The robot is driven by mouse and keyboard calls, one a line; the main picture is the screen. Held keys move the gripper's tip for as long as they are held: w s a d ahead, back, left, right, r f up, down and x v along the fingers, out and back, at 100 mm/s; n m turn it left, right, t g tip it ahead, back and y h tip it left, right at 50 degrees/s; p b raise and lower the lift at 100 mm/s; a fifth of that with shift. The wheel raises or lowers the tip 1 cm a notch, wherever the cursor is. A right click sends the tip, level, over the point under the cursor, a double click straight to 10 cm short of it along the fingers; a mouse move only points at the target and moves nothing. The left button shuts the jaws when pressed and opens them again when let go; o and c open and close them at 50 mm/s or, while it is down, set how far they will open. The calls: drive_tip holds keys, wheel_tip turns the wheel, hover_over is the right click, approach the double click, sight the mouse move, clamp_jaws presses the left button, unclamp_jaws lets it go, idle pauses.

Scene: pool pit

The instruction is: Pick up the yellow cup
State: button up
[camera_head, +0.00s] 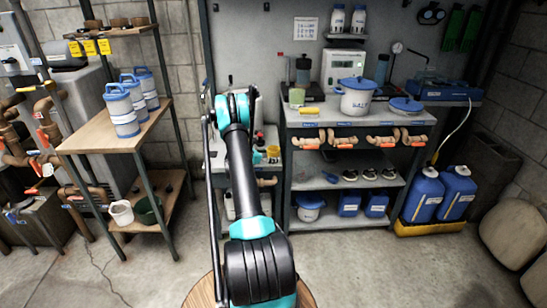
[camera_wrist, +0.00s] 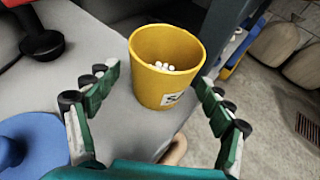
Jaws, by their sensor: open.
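The yellow cup (camera_wrist: 150,85) stands upright in the wrist view on a grey surface. It has a white label with dark print on its side and several small white pellets inside. My gripper (camera_wrist: 156,77) is open, with one green-and-grey finger to the left of the cup and one to the right. Gaps show between the fingers and the cup. In the head view a small yellow container (camera_head: 273,153) shows just right of my arm; I cannot tell for sure that it is the same cup. My gripper's fingers cannot be made out there.
In the wrist view a blue round lid (camera_wrist: 35,140) lies at lower left and a dark object (camera_wrist: 40,42) at upper left. In the head view a shelf unit (camera_head: 345,118) holds a white pot (camera_head: 357,100). Blue jugs (camera_head: 423,195) stand to its right. Front floor is clear.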

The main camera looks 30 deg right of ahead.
drive_tip(key=shift+x, duration=0.9)
drive_tip(key=c, duration=1.3)
drive_tip(key=shift+r, duration=0.1)
